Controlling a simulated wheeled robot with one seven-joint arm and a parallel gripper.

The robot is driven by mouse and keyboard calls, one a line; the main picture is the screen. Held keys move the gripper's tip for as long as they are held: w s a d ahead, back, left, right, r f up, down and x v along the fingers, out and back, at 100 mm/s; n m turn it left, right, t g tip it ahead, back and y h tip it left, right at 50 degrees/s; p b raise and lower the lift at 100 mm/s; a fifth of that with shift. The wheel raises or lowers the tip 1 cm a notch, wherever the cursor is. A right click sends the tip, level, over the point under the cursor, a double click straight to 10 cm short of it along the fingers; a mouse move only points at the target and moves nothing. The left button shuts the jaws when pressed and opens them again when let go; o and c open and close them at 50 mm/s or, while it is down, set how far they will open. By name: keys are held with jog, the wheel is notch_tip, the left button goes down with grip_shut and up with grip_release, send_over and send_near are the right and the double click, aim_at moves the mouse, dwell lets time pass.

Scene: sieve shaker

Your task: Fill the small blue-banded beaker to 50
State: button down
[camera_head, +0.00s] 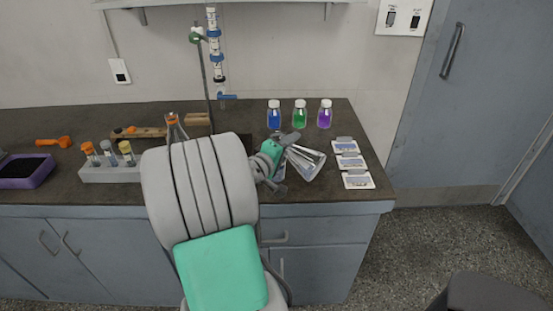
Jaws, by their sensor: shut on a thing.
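My gripper (288,151) is over the right part of the dark counter, shut on a clear glass vessel (308,164). The vessel is tilted, flares toward the lower right and looks like a conical flask. I cannot make out a level or any contents in it. I cannot pick out a small blue-banded beaker; the area below my gripper is partly covered by my arm. A clear flask with an orange band (175,129) stands behind my arm at the left.
Blue (274,117), green (300,116) and purple (325,116) bottles stand at the back right. Labelled cards (351,163) lie near the right edge. A grey rack (110,172) with tubes and a purple tray (27,171) are left.

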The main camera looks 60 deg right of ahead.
jog(key=shift+r+n+p, duration=0.1)
jog(key=shift+n+p, duration=0.2)
jog(key=shift+p, duration=0.15)
dwell(0.6)
jog(key=shift+w+f+n+p, duration=0.2)
jog(key=shift+f+n+p, duration=0.25)
jog(key=shift+n, duration=0.35)
dwell(1.7)
jog(key=shift+w+n+g+p, duration=0.1)
jog(key=shift+n+g+p, duration=0.25)
jog(key=shift+p, duration=0.2)
dwell(1.5)
